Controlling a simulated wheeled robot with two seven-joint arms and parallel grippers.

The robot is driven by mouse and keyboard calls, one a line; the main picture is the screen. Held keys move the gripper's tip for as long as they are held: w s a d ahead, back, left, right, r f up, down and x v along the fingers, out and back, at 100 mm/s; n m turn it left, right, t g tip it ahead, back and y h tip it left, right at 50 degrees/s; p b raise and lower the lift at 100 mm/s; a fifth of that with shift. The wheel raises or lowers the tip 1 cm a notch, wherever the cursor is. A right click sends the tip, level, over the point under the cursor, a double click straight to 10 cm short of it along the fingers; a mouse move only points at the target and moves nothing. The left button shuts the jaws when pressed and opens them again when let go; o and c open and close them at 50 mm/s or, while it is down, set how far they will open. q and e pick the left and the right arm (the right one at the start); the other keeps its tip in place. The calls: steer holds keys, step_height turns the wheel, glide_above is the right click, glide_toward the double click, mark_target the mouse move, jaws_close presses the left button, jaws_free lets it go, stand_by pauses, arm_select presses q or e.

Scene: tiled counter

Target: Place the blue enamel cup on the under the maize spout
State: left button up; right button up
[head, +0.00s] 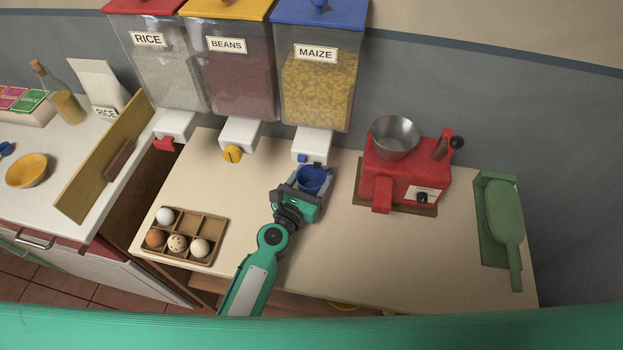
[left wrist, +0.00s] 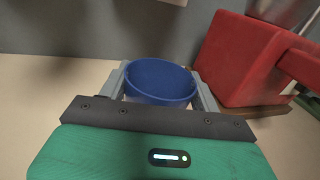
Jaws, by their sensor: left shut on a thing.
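The blue enamel cup (head: 313,180) is between the fingers of my left gripper (head: 305,188), just below and in front of the maize spout (head: 312,146). The left gripper is shut on it. In the left wrist view the cup (left wrist: 160,82) is upright with its open rim showing, a grey finger on each side. The maize dispenser (head: 318,80) has a blue lid and yellow kernels behind its clear front. I cannot tell whether the cup's base touches the counter. My right gripper is not in view.
An egg tray (head: 212,226) sits at the left front. The bean spout (head: 238,137) hangs to the left. The counter (head: 400,255) is clear in front.

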arm_select(q)
steer(key=shift+f, duration=0.25)
steer(key=o, duration=1.2)
steer(key=shift+r, duration=0.1)
steer(key=shift+c, duration=0.2)
steer(key=shift+r, duration=0.25)
steer(key=b+v, duration=0.1)
steer(key=v, duration=1)
steer(key=shift+f+b, duration=0.2)
steer(key=shift+b, duration=0.2)
steer(key=shift+s+a+r, duration=0.1)
steer(key=shift+s+a, duration=0.15)
steer(key=shift+s, duration=0.15)
